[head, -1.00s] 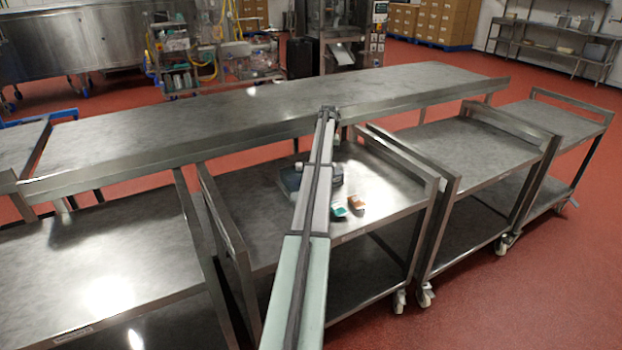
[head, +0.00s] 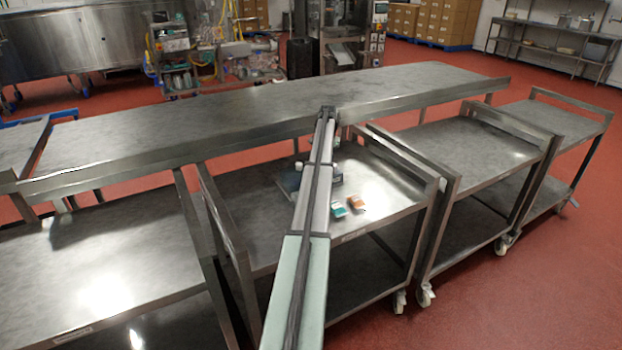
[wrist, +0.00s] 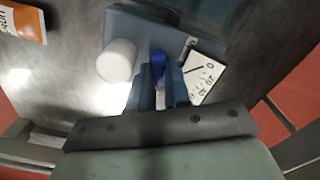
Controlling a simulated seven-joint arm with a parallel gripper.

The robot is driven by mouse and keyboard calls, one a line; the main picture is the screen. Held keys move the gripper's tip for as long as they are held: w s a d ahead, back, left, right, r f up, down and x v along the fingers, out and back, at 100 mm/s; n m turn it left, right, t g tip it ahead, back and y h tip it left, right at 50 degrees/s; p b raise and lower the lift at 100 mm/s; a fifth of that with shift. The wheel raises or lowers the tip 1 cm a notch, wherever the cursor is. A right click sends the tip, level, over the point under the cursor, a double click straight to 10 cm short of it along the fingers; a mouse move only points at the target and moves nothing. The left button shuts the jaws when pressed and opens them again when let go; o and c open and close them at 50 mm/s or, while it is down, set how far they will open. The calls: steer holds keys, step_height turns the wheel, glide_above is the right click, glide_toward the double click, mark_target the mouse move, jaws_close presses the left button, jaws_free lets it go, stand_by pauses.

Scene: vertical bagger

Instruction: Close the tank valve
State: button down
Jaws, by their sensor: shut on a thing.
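In the wrist view, a blue-grey unit (wrist: 128,22) carries a white cylinder (wrist: 117,60), a small blue handle (wrist: 157,70) and a white card with black marks (wrist: 206,76). The handle appears to be the tank valve. My gripper (wrist: 161,82) is shut on the blue handle, with its fingers on either side. The fingers hide the lower part of the handle. The white cylinder stands just left of the fingers, and the card lies just right. In the head view, my arm hides most of the unit and my fingertips.
An orange-and-white box (head: 357,202) and a teal-and-white box (head: 338,209) lie on the cart (head: 385,188) right of my arm. A long steel table (head: 230,105) runs behind the cart. Other carts stand on both sides.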

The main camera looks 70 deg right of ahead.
steer(key=shift+w+m, duration=0.1)
steer(key=shift+m, duration=2.7)
steer(key=c, duration=0.9)
jaws_free()
steer(key=shift+r, duration=2.55)
steer(key=shift+r, duration=0.1)
step_height(320, 180, up, 14)
steer(key=shift+f, duration=0.2)
